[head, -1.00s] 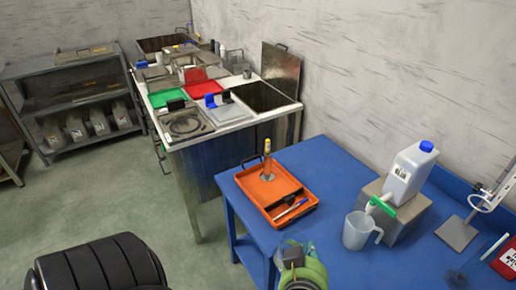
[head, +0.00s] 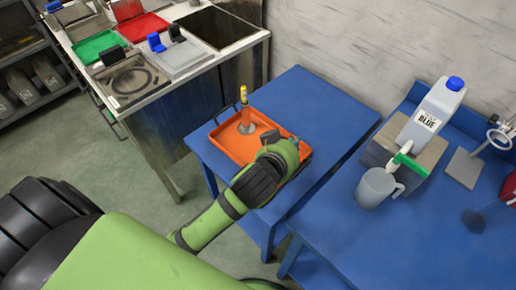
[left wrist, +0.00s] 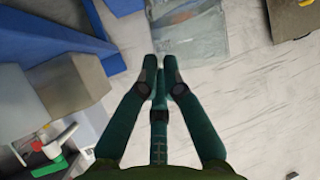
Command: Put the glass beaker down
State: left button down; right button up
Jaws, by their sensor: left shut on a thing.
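In the head view my left gripper (head: 283,157) is over the near right part of the orange tray (head: 224,143). My own wrist hides its fingertips there. In the left wrist view its dark green fingers (left wrist: 160,72) come together at the tips. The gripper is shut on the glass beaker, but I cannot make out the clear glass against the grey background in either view. I cannot tell whether the beaker touches the tray or the table. My right gripper is not in view.
To the right stand a grey jug (head: 373,187) and a white bottle (head: 437,108) on a block. The blue surface behind the tray is clear. A steel sink counter (head: 215,85) stands to the left.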

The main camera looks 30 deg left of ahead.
pick_arm(q)
jog(key=w+f+m+h+b, duration=0.1)
jog(key=w+m+h+b, duration=0.1)
jog(key=w+m+h, duration=0.3)
jog(key=a+f, duration=0.3)
jog(key=a, duration=0.1)
jog(key=a+f+n, duration=0.1)
jog(key=a+f, duration=0.2)
jog(key=a, duration=0.1)
jog(key=s+a+f+n+g+y, duration=0.1)
jog(key=a+f, duration=0.3)
jog(key=shift+f+p, duration=0.1)
jog(key=shift+p, duration=0.2)
jog(key=shift+f, duration=0.15)
jog(key=shift+f, duration=0.2)
jog(key=c, duration=1.4)
grip_release()
